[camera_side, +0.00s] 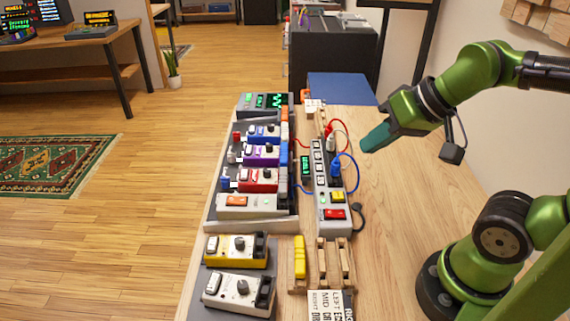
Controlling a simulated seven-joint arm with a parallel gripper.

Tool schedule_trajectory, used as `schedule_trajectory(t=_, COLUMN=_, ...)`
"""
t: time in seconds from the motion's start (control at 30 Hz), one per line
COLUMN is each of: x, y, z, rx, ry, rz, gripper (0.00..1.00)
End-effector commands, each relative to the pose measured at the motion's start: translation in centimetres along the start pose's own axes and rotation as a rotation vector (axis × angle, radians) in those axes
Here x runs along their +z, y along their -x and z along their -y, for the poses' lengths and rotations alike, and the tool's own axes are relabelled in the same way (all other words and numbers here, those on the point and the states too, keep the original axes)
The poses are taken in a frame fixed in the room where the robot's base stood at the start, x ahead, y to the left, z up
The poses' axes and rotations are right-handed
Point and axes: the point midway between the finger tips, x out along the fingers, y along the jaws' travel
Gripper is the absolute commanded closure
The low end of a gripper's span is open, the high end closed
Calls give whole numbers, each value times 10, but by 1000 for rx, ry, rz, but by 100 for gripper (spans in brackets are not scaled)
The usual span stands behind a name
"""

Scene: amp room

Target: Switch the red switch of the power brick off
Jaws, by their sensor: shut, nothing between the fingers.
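The power brick (320,178) is a long grey strip lying on the wooden bench, with sockets along its top. Its red switch (335,214) is at the near end, just below a yellow switch (337,196); I cannot tell which way the red switch is tipped. A red plug and a blue plug (335,170) stand in its far part, with cables curving to the right. My gripper (364,150) is to the right of the brick's far half and above the bench. Its teal fingers are shut and empty, apart from the brick and cables.
A tray (252,225) with several effect pedals stands left of the brick. A yellow pedal (237,249) and a white pedal (238,291) lie nearer. Wooden racks (332,264) and a label card (331,305) are in front. The bench right of the brick is mostly clear.

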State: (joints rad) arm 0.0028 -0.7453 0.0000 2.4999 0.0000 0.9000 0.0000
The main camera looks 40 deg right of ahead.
Motion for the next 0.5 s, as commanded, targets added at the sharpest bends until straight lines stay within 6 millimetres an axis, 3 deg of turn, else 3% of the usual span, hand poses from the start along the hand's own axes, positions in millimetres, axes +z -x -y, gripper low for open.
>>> schedule_trajectory(t=0.17, x=-3, y=-15, z=-4, rx=46, ry=10, rz=61, gripper=100)
schedule_trajectory(t=0.5, x=-10, y=-42, z=-5, rx=61, ry=715, rz=281, gripper=100)
